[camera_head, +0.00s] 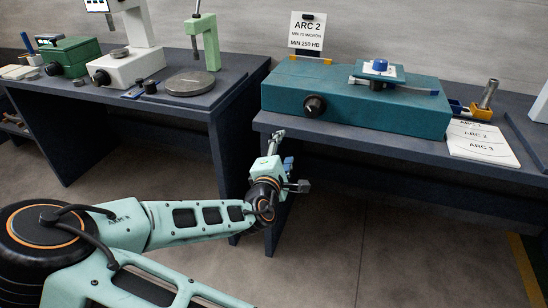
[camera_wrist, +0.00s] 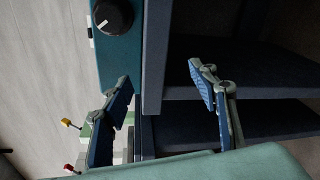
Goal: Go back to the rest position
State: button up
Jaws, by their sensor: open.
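My gripper (camera_head: 290,161) hangs at the end of my outstretched pale green arm, in front of the left end of the right-hand bench. In the wrist view my gripper (camera_wrist: 160,79) has its two blue-padded fingers spread wide, with nothing between them. The teal machine (camera_head: 350,102) stands on that bench, above and beyond the gripper. Its black knob (camera_head: 314,105) faces me, and the knob also shows at the top of the wrist view (camera_wrist: 113,17). The gripper appears apart from both bench and machine.
The right bench (camera_head: 400,148) has its front edge close to my gripper. A left bench (camera_head: 110,100) carries a green press stand (camera_head: 208,45), a white instrument (camera_head: 128,68) and a green box (camera_head: 70,55). Printed sheets (camera_head: 482,143) lie at the right. The floor (camera_head: 360,240) in front is clear.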

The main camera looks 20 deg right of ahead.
jog(key=shift+m, duration=0.3)
dwell(0.4)
